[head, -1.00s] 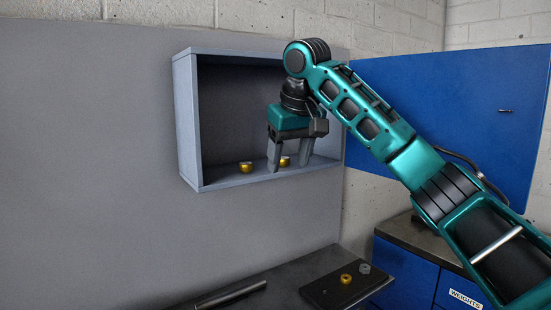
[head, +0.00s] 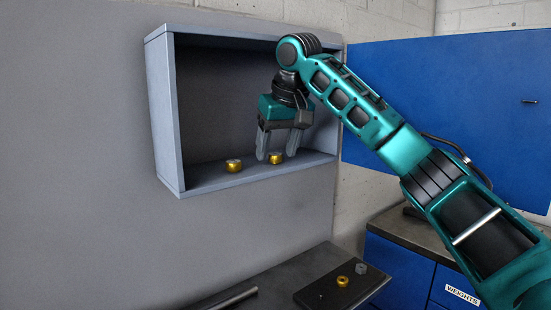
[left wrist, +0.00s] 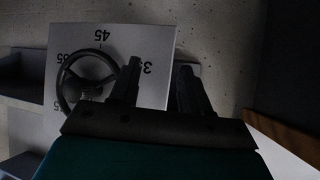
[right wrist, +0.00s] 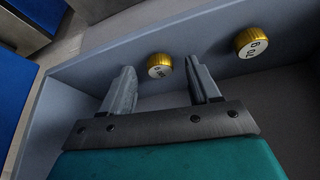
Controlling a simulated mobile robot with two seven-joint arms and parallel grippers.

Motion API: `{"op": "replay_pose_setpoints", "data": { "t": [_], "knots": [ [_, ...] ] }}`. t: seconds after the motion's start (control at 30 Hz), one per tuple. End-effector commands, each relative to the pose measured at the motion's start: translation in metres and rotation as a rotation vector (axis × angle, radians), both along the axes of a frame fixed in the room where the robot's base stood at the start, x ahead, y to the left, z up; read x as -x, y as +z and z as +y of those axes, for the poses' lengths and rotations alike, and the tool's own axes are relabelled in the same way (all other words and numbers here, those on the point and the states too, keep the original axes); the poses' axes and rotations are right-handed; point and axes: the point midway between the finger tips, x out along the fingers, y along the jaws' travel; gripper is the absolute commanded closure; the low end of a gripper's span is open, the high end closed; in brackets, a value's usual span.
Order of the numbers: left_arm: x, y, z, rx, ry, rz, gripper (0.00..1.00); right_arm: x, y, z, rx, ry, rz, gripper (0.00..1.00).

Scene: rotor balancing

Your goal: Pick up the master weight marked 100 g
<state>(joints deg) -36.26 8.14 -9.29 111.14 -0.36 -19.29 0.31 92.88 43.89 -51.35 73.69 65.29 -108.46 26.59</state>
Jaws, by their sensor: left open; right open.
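Two brass weights stand on the floor of the open wall cabinet. The right-hand weight (head: 275,159) shows between the fingers of my right gripper (head: 277,157) in the head view. In the right wrist view this weight (right wrist: 159,66) lies just beyond and between the open fingertips (right wrist: 163,66); its upside-down label looks like 100 g but is small. The other brass weight (head: 233,166) stands to its left; in the right wrist view it (right wrist: 251,42) is outside the fingers, with a shorter, partly legible label. My left gripper (left wrist: 155,78) is open and empty.
The cabinet (head: 162,110) has side walls and a front edge close around my right gripper. Its blue door (head: 450,110) stands open at right. Below, a dark plate (head: 322,297) carries a brass piece (head: 342,281) and a grey piece (head: 361,268). A handwheel (left wrist: 62,90) shows in the left wrist view.

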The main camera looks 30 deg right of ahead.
Motion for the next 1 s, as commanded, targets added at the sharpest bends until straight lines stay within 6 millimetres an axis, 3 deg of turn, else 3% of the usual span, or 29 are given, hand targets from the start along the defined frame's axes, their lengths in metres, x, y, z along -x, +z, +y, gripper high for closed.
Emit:
{"op": "replay_pose_setpoints", "data": {
  "t": [0.33,0.9,1.0],
  "knots": [
    [-0.0066,0.0042,-0.0007,0.001,-0.001,-0.014,0.53,-0.0031,-0.0067,-0.0003,0.0,0.0,-0.001,0.41],
    [-0.0044,0.0032,-0.0007,0.001,-0.001,-0.011,0.53,-0.003,-0.0065,-0.0003,0.0,0.0,-0.001,0.95],
    [-0.0032,0.0026,-0.0006,0.001,-0.002,-0.008,0.53,-0.003,-0.0061,-0.0003,-0.001,0.0,-0.002,1.0]
  ]
}}
